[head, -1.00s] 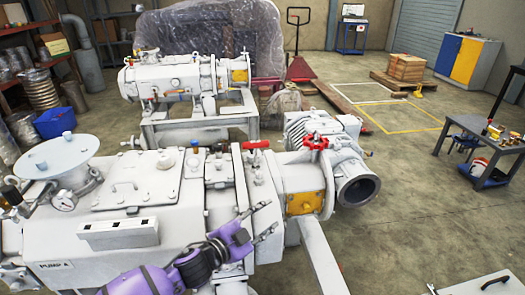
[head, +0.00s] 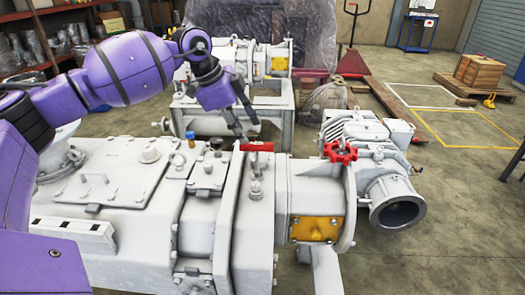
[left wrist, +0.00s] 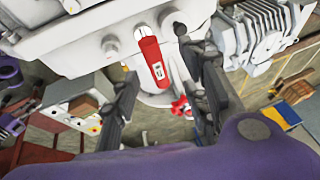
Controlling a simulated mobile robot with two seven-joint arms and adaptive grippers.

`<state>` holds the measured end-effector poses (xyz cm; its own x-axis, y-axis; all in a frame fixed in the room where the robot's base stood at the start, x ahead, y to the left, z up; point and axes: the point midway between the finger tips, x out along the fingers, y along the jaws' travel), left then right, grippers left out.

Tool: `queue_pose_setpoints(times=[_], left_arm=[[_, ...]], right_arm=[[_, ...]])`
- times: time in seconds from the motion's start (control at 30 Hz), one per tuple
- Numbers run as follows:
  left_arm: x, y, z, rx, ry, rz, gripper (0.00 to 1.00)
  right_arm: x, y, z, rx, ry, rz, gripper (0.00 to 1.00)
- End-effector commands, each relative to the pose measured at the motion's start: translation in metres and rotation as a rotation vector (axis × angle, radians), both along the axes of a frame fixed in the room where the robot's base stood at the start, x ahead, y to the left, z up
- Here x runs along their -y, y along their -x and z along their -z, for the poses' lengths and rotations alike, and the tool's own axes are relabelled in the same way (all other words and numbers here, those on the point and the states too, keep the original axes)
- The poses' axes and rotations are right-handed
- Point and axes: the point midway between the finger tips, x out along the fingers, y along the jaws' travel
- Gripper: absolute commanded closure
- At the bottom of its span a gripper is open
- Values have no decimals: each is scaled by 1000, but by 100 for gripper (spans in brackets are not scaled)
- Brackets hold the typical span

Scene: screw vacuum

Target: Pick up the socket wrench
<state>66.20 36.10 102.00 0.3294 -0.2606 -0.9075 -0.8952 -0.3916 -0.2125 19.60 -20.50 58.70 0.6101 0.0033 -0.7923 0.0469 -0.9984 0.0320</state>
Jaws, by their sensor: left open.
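My left gripper (head: 246,128) is open and empty, pointing down just above and slightly left of the wrench. Its spread fingers also show in the left wrist view (left wrist: 160,75). No contact with the wrench is visible. My right gripper is not in view.
The white pump (head: 125,195) fills the foreground. A red valve handwheel (head: 341,153) stands to the right of the wrench, and a blue-capped fitting (head: 191,139) to its left. A second pump on a stand (head: 232,110) is behind. Open floor lies at the right.

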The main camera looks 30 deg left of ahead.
Motion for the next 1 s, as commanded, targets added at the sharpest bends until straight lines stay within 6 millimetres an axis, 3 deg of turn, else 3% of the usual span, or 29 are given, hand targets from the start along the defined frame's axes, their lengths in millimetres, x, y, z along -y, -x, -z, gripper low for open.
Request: queue_pose_setpoints(times=[0.27,0.47,0.7,0.93,1.0], left_arm=[[8,-6,21,-16,18,-37,58],[17,-12,35,-15,19,-35,58],[30,-24,65,-15,20,-36,58],[31,-25,69,-13,19,-36,58],[31,-25,68,-13,18,-35,65]], right_arm=[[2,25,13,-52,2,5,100],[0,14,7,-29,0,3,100],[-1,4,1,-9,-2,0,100],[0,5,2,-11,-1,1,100],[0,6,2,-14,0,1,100]])
